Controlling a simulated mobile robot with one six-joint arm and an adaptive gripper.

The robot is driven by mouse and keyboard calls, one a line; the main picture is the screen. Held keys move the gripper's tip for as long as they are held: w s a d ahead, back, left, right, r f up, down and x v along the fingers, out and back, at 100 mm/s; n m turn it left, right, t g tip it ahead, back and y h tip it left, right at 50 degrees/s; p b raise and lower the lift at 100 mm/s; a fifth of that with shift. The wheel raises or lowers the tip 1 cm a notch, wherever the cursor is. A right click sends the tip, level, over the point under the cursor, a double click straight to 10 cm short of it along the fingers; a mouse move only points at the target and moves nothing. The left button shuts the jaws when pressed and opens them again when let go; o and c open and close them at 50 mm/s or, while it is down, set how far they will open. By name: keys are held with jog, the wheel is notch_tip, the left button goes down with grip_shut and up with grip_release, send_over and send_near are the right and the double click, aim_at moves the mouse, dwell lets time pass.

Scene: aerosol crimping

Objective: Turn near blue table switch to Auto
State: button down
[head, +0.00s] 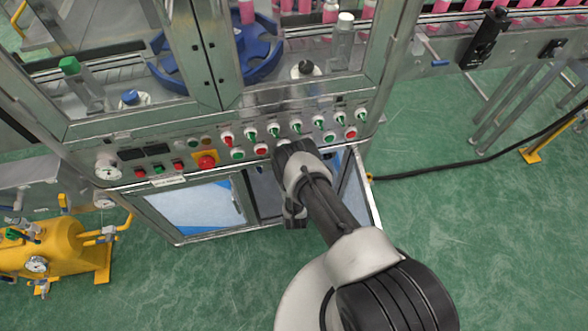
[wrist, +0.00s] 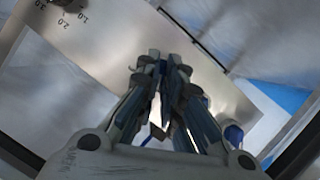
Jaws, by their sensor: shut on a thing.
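My gripper (wrist: 163,64) points at a pale metal plate (wrist: 95,50) in the wrist view. Its fingertips are close together on a small thing at the plate, which they mostly hide; it looks like a switch handle, but its position cannot be read. In the head view my gripper (head: 295,214) is dark and partly hidden below my wrist, in front of the open lower cabinet. Blue round tables (head: 262,62) stand behind the machine's glass. The lettering Auto is not legible in either view.
A row of green and red selector switches (head: 297,127) runs along the panel above. A dark knob (wrist: 66,3) with a number scale sits at the plate's upper left. An open cabinet door (head: 361,192) stands right of my gripper. A yellow tank (head: 60,246) stands left.

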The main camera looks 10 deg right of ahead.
jog(key=shift+a+n+h, duration=0.15)
jog(key=shift+n+h, duration=0.55)
jog(key=shift+n, duration=0.4)
jog(key=shift+w+t, duration=0.1)
jog(key=shift+t, duration=0.2)
jog(key=c, duration=1.7)
grip_release()
jog(key=shift+f, duration=0.1)
jog(key=shift+s, duration=0.2)
jog(key=v, duration=1.1)
jog(key=shift+s+a, duration=0.25)
jog(key=shift+s, duration=0.1)
